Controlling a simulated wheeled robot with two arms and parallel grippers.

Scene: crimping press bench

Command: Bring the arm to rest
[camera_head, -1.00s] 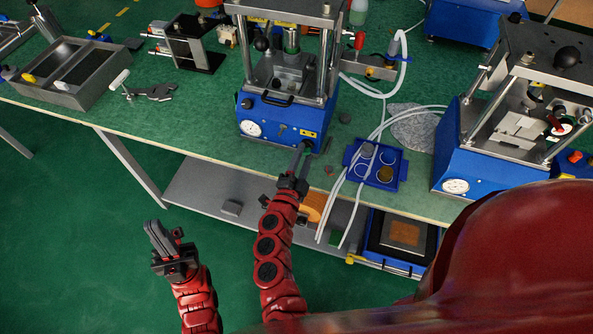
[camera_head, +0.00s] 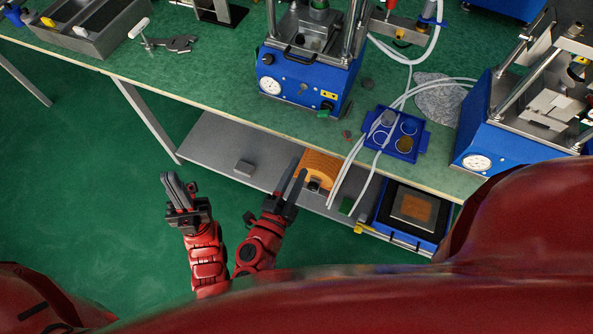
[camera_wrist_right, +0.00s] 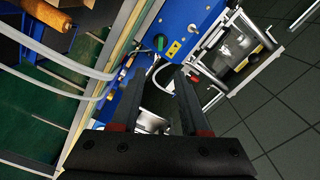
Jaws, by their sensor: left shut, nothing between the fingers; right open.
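My left gripper (camera_head: 177,188) is shut and empty, over the green floor in front of the bench in the head view. My right gripper (camera_head: 291,187) is open and empty, to the right of the left one, in front of the bench's lower shelf in the picture. In the right wrist view its two dark fingers (camera_wrist_right: 160,98) stand apart with nothing held between them. Both arms are bent close to my body and apart from the bench top.
A blue press (camera_head: 305,85) stands on the green bench (camera_head: 215,75), with a second press (camera_head: 480,150) at right. A blue tray with round cups (camera_head: 421,141) sits near the front edge. The lower shelf (camera_head: 215,150) holds an orange roll (camera_head: 322,165). Floor at left is clear.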

